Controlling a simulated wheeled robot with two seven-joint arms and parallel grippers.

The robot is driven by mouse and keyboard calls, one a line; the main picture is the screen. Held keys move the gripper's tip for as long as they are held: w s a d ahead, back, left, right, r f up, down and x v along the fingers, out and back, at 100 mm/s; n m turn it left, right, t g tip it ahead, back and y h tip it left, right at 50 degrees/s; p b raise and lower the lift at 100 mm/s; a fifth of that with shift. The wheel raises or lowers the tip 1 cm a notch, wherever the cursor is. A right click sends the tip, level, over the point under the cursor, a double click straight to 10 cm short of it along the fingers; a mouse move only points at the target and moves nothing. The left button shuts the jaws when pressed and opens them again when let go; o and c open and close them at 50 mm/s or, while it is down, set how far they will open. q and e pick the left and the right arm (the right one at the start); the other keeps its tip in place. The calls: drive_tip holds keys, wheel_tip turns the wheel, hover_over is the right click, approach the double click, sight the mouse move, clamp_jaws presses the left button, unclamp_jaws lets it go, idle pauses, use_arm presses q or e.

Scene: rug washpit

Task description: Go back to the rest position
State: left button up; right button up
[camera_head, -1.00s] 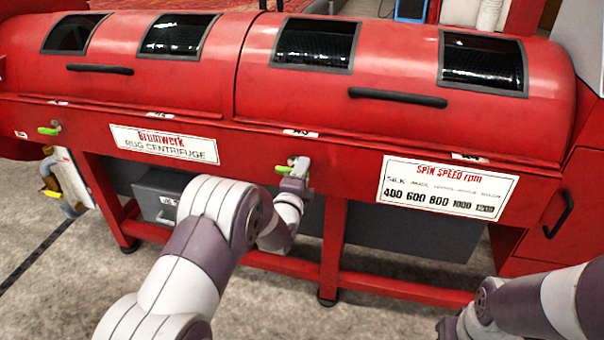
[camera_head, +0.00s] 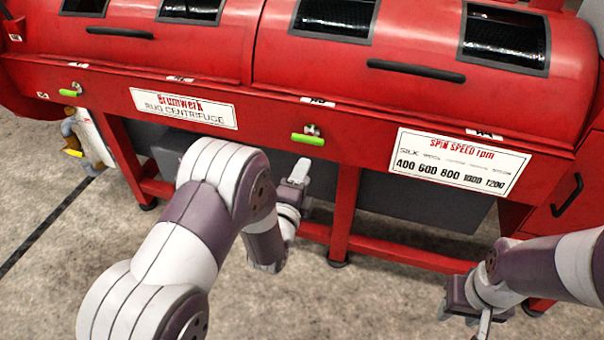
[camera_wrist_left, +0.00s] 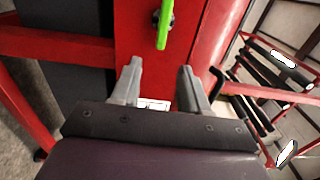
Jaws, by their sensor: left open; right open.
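My left gripper (camera_head: 298,172) is in front of the red rug centrifuge (camera_head: 270,110), just below a lever with a green handle (camera_head: 308,139), and apart from it. In the left wrist view its two fingers (camera_wrist_left: 157,88) are spread with nothing between them. The green handle (camera_wrist_left: 165,24) shows beyond the fingertips there. My right gripper (camera_head: 463,314) is low at the right, in front of the machine's lower frame. It is partly seen, with no held object visible.
Another green-handled lever (camera_head: 72,92) sits at the machine's left. Black lid handles (camera_head: 416,71) run along the top. A lower red rail (camera_head: 400,253) and a dark side handle (camera_head: 567,195) stand close to my right arm. Concrete floor (camera_head: 330,305) lies open in front.

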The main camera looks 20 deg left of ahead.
idle(0.3)
use_arm(q)
drive_tip(key=s+f+n+g, duration=1)
drive_tip(key=f+n+g, duration=0.1)
drive_tip(key=s+a+r+n+g, duration=0.2)
drive_tip(key=s+r+n+g, duration=0.5)
drive_tip(key=s, duration=0.7)
wheel_tip(320, 180, up, 37)
drive_tip(key=w+t+p, duration=0.1)
drive_tip(key=w+p, duration=0.1)
drive_tip(key=p, duration=3.3)
drive_tip(key=shift+r+y, duration=0.2)
drive_tip(key=shift+y, duration=0.1)
drive_tip(key=shift+d, duration=0.1)
